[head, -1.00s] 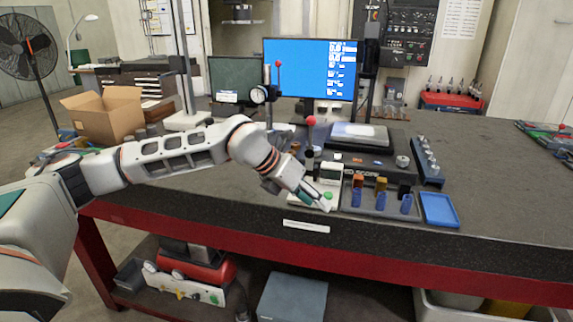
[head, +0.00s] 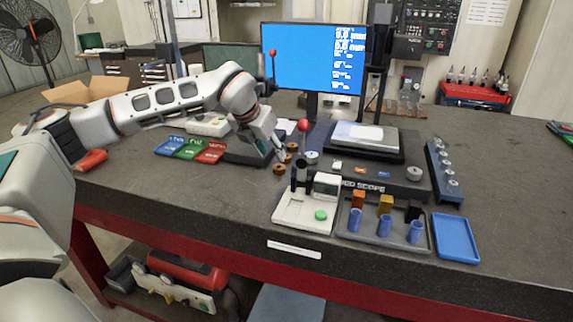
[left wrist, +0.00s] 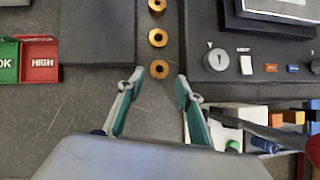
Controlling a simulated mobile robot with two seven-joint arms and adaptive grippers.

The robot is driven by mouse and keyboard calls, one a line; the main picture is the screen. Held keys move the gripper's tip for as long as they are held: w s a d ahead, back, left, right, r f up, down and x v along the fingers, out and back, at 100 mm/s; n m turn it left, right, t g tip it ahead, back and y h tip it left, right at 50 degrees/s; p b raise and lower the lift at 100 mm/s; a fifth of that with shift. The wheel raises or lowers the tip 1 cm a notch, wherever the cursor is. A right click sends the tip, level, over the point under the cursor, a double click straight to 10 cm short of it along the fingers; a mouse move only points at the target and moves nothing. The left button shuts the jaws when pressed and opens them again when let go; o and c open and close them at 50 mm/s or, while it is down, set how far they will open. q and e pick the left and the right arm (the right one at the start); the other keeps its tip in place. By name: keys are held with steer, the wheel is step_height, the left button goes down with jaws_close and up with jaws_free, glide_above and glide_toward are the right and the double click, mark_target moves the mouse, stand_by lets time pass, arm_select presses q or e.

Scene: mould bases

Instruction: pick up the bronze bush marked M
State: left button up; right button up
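Three bronze bushes stand in a row on the dark bench in the left wrist view: a near one (left wrist: 159,69), a middle one (left wrist: 158,38) and a far one (left wrist: 156,6) cut by the top edge. In the head view the near bush (head: 279,169) shows beside my left gripper (head: 281,153), with the others partly hidden behind it. No letter M is readable on any. My left gripper (left wrist: 160,80) is open and empty, its fingertips apart just short of the near bush, which lines up with the gap. My right gripper is not in view.
The black scope base (head: 375,180) stands right of the bushes. A white device (head: 303,212) with a red-knobbed lever, a tray (head: 384,232) of blue cylinders and an empty blue tray (head: 456,238) are nearer. Green and red bins (head: 209,152) lie left.

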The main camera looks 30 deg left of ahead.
mark_target(277, 165)
arm_select(q)
steer(key=shift+w+f, duration=0.3)
steer(key=shift+f, duration=0.65)
steer(key=x, duration=0.5)
steer(key=shift+f, duration=0.1)
steer(key=c, duration=1)
